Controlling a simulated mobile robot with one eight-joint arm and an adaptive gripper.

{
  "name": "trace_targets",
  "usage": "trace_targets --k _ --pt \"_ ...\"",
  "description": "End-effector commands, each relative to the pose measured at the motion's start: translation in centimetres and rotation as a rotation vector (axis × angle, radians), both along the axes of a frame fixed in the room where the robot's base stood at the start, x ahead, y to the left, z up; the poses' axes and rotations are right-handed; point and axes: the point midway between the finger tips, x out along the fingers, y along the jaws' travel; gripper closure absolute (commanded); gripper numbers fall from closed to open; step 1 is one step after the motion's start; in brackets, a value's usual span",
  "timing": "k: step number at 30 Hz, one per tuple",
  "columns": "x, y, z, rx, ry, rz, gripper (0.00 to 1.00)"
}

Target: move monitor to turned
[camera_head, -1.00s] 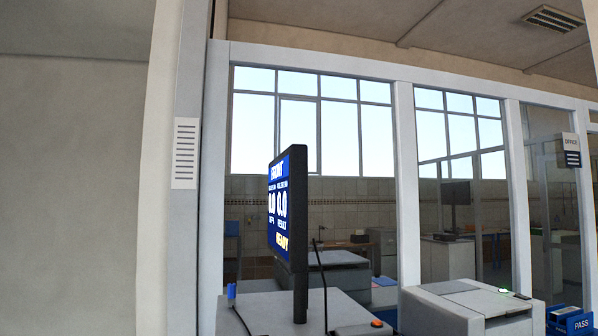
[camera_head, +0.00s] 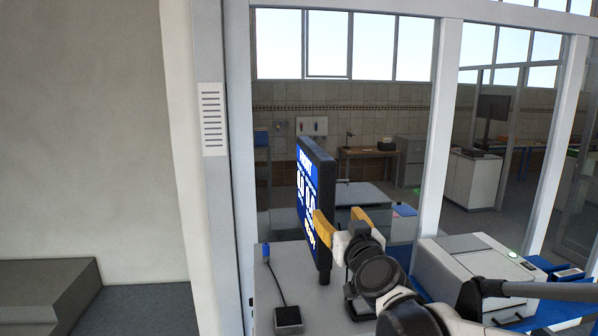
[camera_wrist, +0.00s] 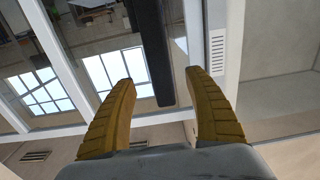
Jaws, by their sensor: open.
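The monitor (camera_head: 321,180) is a thin black panel with a blue screen facing left in the head view. It stands upright on a light-coloured machine top, seen nearly edge-on. My gripper (camera_head: 338,220) is at its lower near edge, with yellow fingers open. One finger shows on the screen side and the other on the back side. In the wrist view the monitor's dark edge (camera_wrist: 152,50) reaches between the open fingers (camera_wrist: 158,78), with gaps visible on both sides. My gripper partly hides the lower part of the monitor and its stand.
A small dark box with a cable (camera_head: 288,318) sits on the machine top, left of my arm. A grey printer-like device (camera_head: 478,270) with a green light stands to the right. A wall post (camera_head: 215,160) rises to the left, and a window frame stands behind.

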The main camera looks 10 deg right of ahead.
Motion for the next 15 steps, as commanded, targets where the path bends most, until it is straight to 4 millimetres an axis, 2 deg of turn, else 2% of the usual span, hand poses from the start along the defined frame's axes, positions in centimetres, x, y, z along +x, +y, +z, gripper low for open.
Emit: trace_targets --k 1,5,15 --pt "0.2 -0.1 0.5 0.0 -0.004 -0.006 0.38" --pt "1.3 -0.3 0.4 0.001 -0.007 -0.01 0.38" --pt "7.7 -0.2 0.4 0.001 -0.005 -0.008 0.38"
